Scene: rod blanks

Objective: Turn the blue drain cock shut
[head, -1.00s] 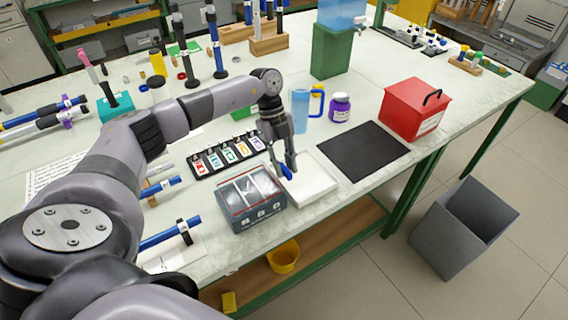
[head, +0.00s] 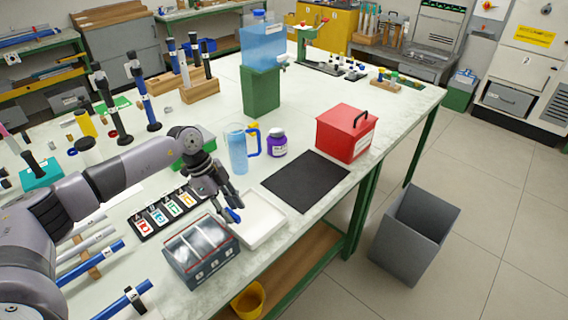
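A blue water tank (head: 262,46) stands on a green block (head: 261,91) at the back of the bench. A small pale tap (head: 284,61) sticks out from its lower right side; its handle is too small to read as open or shut. My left gripper (head: 234,206) points down at the left edge of a white tray (head: 262,216), well in front of the tank. A small blue piece (head: 233,215) shows at its fingertips; I cannot tell whether the fingers grip it. My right gripper is out of view.
A grey box with clear lids (head: 200,255) stands left of the tray. A black mat (head: 305,181) lies bare. A grey bin (head: 413,237) stands on the floor.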

